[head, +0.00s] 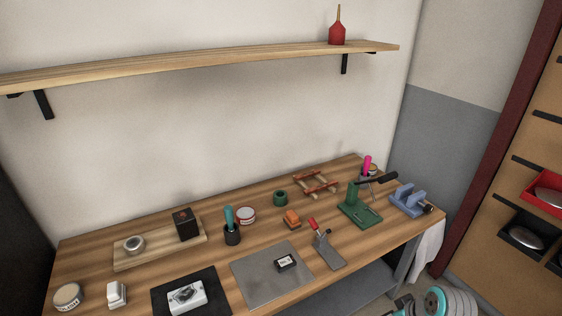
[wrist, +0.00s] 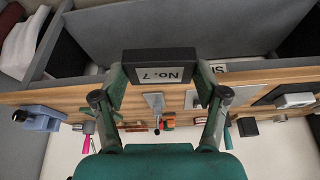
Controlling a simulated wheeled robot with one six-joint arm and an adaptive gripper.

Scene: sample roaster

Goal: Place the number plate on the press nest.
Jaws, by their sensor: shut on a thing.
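The number plate (wrist: 160,68) is a dark block with a white "No. 7" label, upside down in the wrist view. My gripper (wrist: 160,82) is shut on it, one finger at each side. A green press (head: 350,203) with a black lever handle stands at the right end of the bench. Its low base, which looks like the press nest (head: 368,214), appears empty in the head view. In the head view, part of my arm shows at the bottom right, in front of the bench; the held plate cannot be made out there. In the wrist view my finger largely hides the press.
A blue vise (head: 410,200) stands right of the press, and a red-handled toggle clamp (head: 327,248) stands left of it. A small black labelled block (head: 285,262) lies on a grey plate (head: 255,283). A pink-handled tool (head: 367,165) is behind the press.

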